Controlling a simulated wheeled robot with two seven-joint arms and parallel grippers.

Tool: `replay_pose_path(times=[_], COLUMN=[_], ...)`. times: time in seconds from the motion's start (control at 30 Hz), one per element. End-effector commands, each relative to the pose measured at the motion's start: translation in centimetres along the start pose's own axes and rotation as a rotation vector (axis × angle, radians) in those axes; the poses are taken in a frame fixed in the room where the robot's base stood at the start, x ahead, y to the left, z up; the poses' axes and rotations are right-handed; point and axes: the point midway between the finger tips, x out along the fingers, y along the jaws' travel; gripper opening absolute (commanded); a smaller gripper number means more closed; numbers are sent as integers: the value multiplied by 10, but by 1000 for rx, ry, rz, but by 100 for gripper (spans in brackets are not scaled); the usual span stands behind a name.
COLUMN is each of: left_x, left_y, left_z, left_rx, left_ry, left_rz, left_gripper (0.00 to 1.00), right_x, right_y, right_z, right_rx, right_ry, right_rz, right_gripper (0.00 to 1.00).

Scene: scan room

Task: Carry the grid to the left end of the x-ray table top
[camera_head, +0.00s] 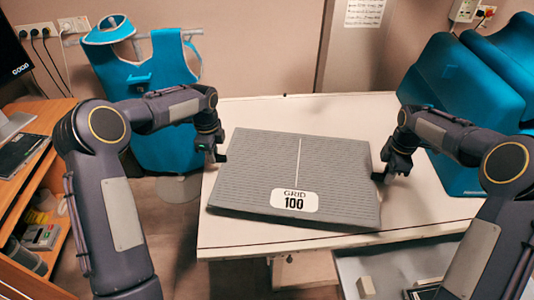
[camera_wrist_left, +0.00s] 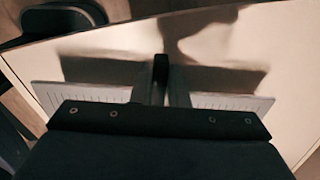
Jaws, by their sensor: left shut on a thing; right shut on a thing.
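The grid (camera_head: 296,168) is a flat grey ribbed plate with a white label reading "GRID 100". It is over the left part of the white x-ray table top (camera_head: 245,112), slightly turned; I cannot tell whether it touches the top. My left gripper (camera_head: 223,157) is shut on its left edge and my right gripper (camera_head: 379,177) is shut on its right edge. In the left wrist view, parts of the grid (camera_wrist_left: 235,103) show on both sides of the dark finger (camera_wrist_left: 160,75), with the pale table top (camera_wrist_left: 215,45) beyond.
Teal lead aprons (camera_head: 160,95) hang behind the table's left end. Large teal cushions (camera_head: 465,95) stand at the right. A wooden desk (camera_head: 25,165) is at the far left.

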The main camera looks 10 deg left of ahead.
Motion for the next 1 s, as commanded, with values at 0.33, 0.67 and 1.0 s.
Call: replay_pose_path(times=[0.33, 0.67, 1.0], left_x=[7, 28, 51], left_y=[0, -1, -1], left_z=[1, 1, 1], left_rx=[-1, -1, -1], left_ry=[-1, -1, -1], left_rz=[-2, -2, -3], left_gripper=[0, 0, 0], right_x=[7, 28, 51], right_y=[0, 1, 1], right_z=[1, 1, 1], right_rx=[1, 1, 1], right_ry=[-1, -1, -1], right_rz=[2, 2, 2], right_gripper=[0, 0, 0])
